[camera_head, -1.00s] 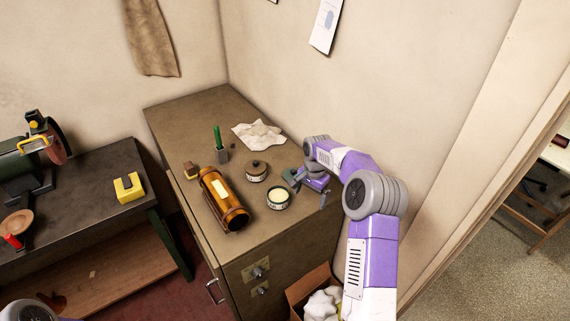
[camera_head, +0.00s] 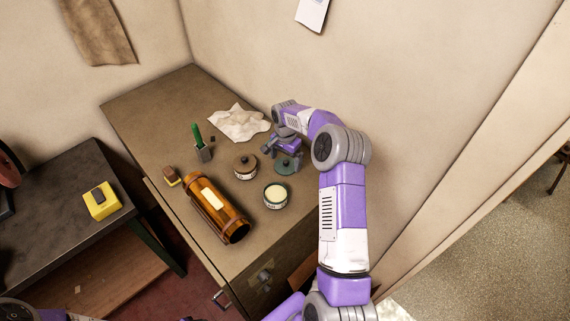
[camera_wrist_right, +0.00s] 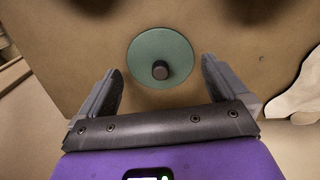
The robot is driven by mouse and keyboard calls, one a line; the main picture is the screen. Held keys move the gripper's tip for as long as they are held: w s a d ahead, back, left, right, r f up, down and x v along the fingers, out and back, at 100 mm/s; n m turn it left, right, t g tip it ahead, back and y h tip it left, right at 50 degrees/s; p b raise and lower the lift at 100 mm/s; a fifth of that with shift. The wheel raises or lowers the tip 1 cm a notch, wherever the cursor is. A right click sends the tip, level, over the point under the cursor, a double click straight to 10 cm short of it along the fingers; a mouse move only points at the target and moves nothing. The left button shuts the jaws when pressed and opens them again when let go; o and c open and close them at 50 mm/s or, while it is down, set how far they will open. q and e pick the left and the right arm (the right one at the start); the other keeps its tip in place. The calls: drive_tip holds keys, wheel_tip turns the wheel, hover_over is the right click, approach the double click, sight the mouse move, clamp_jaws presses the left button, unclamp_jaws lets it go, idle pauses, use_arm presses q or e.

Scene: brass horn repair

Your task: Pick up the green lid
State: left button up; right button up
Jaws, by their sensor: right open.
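The green lid (camera_wrist_right: 150,50) is a flat round disc with a dark knob. In the right wrist view it lies on the brown cabinet top, ahead of and between the two fingers. In the head view the lid (camera_head: 289,167) is partly hidden by my right gripper (camera_head: 281,146). My right gripper also shows in the wrist view (camera_wrist_right: 160,88), open and empty, with its fingers apart from the lid. An open tin with pale contents (camera_head: 276,195) stands in front of the lid. My left gripper is not in view.
A brown-lidded tin (camera_head: 245,166) stands left of the green lid. An amber cylinder (camera_head: 217,207), a crumpled cloth (camera_head: 240,123), a small holder with a green-handled tool (camera_head: 203,152) and a small brown block (camera_head: 171,176) are also on the cabinet (camera_head: 150,105). The wall is close behind.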

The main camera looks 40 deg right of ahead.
drive_tip(key=shift+f, duration=0.75)
drive_tip(key=c, duration=0.8)
